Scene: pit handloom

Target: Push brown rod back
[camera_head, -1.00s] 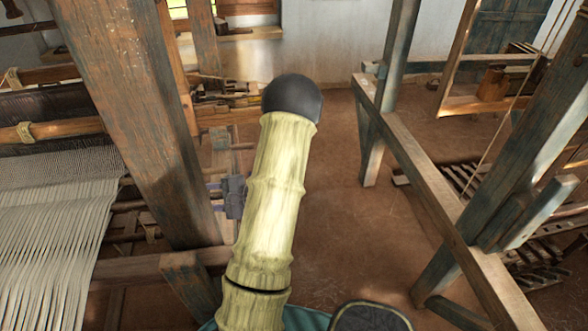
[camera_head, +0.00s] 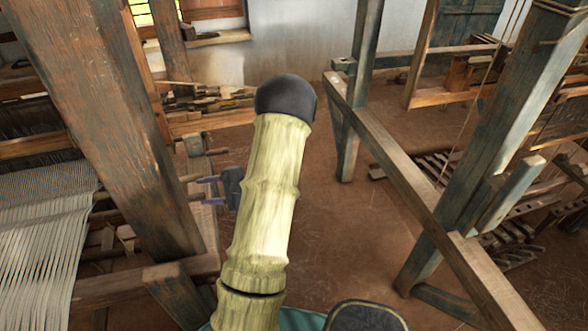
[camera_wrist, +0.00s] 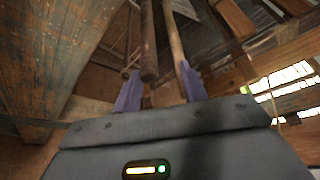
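Another thin wooden rod (camera_wrist: 173,42) passes beside the right finger. I cannot tell whether either rod touches a finger, or which one is the task's rod. In the head view I cannot single out the brown rod.
The large slanted post (camera_head: 125,120) stands left of my arm. White warp threads (camera_head: 40,235) are stretched at the left. A wooden frame beam (camera_head: 405,175) runs along the right side. Bare brown floor (camera_head: 335,235) lies open between my arm and that beam.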

